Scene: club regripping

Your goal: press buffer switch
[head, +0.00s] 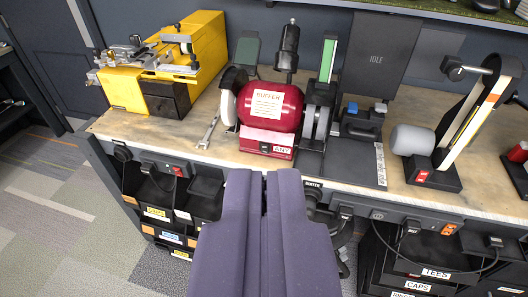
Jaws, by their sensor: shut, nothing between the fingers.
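The buffer (268,106) is a red bench motor with a BUFFER label, a pale wheel at its left and grey wheels at its right. It stands on the bench at the middle of the head view. My gripper (265,178) is shut and empty, with purple fingers pointing toward the bench. In the picture its tips lie just below the buffer's base, apart from the switch. The fingers hide part of the bench front.
A yellow machine (190,62) stands at the left, with a wrench (208,131) near the buffer. A dark IDLE panel (377,56) stands behind. A belt sander (465,125) is at the right. Labelled bins (160,213) and cables hang under the bench edge. Floor is free at left.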

